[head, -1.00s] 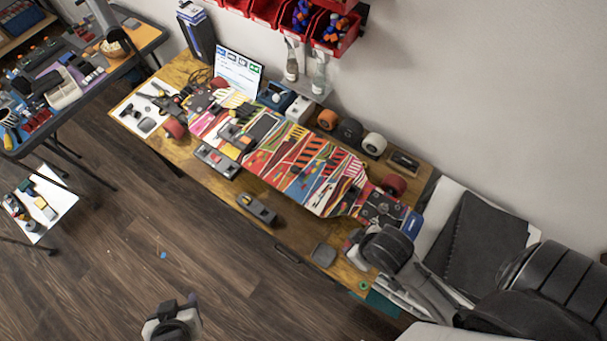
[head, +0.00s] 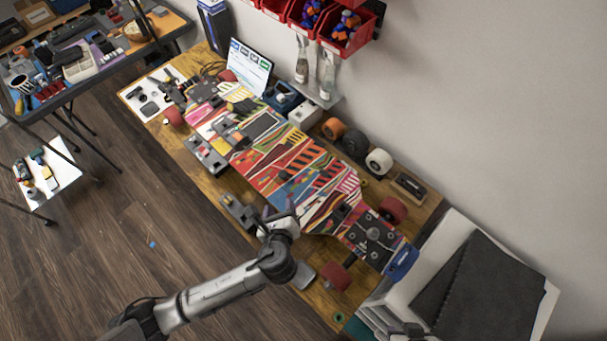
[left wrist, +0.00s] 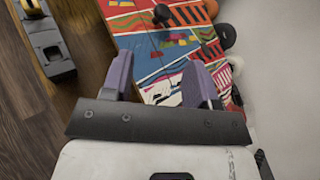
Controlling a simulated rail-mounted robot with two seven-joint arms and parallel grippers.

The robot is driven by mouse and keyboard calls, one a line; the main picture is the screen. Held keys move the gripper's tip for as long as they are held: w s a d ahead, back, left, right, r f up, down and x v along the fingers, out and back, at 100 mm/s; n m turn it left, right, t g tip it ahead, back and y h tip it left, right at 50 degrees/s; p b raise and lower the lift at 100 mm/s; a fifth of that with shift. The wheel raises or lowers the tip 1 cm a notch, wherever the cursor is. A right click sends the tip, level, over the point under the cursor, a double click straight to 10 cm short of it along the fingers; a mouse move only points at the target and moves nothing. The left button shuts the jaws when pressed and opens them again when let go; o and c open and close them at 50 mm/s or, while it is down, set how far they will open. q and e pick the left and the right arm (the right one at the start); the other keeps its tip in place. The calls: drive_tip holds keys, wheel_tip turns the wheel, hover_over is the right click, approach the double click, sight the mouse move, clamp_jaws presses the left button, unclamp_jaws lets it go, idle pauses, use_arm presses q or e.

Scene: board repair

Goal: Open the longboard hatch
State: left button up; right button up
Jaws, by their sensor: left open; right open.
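The longboard (head: 290,163) lies on the wooden workbench with its brightly patterned face and truck mounts up. A dark rectangular panel (head: 262,126) is set in this face; I cannot tell whether it is the hatch or whether it is shut. My left gripper (head: 272,213) is over the bench's front side, beside the near edge of the longboard. In the left wrist view its two purple fingers (left wrist: 158,62) are apart and empty, with the patterned longboard (left wrist: 158,38) beyond them. My right gripper is not in the head view.
A black tool (head: 238,211) lies at the bench's front, close to my left gripper. A grey device (head: 206,156) sits by the longboard's near edge.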

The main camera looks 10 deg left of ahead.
sight(283, 175)
use_arm(q)
drive_tip(key=w+a+f+m, duration=0.1)
drive_tip(key=w, duration=0.3)
drive_tip(key=w+a+f+m, duration=0.1)
drive_tip(key=w+f+m, duration=0.1)
drive_tip(key=w, duration=0.2)
drive_tip(key=w+a+f+m+b, duration=0.1)
drive_tip(key=w+f, duration=0.1)
drive_tip(key=w, duration=0.2)
drive_tip(key=shift+w+m, duration=0.25)
drive_tip(key=shift+m, duration=0.15)
clamp_jaws()
idle(0.5)
